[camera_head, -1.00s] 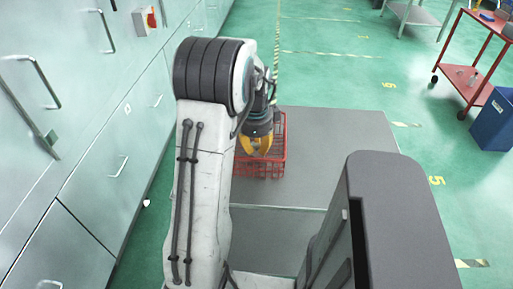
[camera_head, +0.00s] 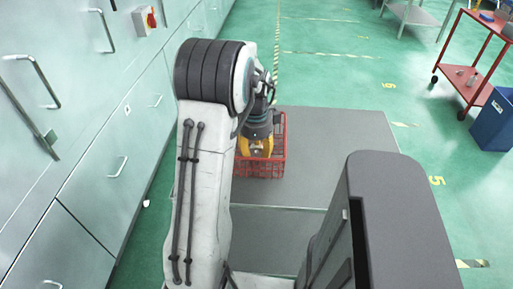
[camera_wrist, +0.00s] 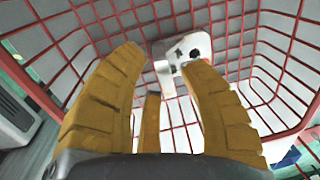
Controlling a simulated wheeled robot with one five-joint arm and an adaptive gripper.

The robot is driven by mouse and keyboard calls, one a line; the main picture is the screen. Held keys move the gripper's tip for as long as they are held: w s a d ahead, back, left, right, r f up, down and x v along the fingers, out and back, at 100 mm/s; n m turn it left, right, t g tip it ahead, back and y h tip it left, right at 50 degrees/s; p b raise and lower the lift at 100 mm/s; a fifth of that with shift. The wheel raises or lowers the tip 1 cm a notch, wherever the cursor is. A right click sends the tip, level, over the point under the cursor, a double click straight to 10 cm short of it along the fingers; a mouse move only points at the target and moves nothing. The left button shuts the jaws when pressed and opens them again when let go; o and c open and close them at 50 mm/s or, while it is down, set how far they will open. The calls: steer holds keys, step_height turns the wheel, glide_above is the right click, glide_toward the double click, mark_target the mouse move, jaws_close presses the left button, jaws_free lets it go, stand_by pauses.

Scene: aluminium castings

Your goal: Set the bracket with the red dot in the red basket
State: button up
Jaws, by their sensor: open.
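The red wire basket (camera_head: 283,150) stands on the grey platform in the head view. Its red mesh (camera_wrist: 235,22) fills most of the wrist view. My gripper (camera_head: 257,147) points down at the basket. In the wrist view its yellow fingers (camera_wrist: 163,68) are spread apart and hold nothing that I can see. A pale metal bracket (camera_wrist: 186,48) with dark holes is beyond the fingertips, against the basket's mesh. The right finger covers part of it. The bracket cannot be made out in the head view.
The grey platform (camera_head: 335,150) is bare to the right of the basket. Grey cabinets (camera_head: 95,110) with handles line the left side. A red trolley (camera_head: 478,70) and a blue bin (camera_head: 495,120) stand at the right. Green floor lies open between.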

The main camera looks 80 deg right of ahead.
steer(key=shift+r, duration=0.15)
step_height(320, 180, up, 12)
steer(key=a+b, duration=0.1)
steer(key=b, duration=0.1)
steer(key=w+a+r+n+t, duration=0.1)
steer(key=w+a+n, duration=0.7)
steer(key=w, duration=0.3)
steer(key=w+a+r+n, duration=0.1)
steer(key=w+a+n, duration=0.65)
steer(key=w, duration=0.35)
steer(key=a+f+n+t, duration=0.1)
steer(key=a+f+n, duration=0.1)
steer(key=a+n, duration=0.8)
steer(key=s+a+f+n+t+y, duration=0.1)
steer(key=a+f+n, duration=0.1)
steer(key=a+n, duration=0.8)
steer(key=a, duration=0.6)
steer(key=shift+s+f, duration=0.2)
steer(key=shift+f, duration=0.2)
steer(key=shift+a+p, duration=0.1)
steer(key=shift+p, duration=0.2)
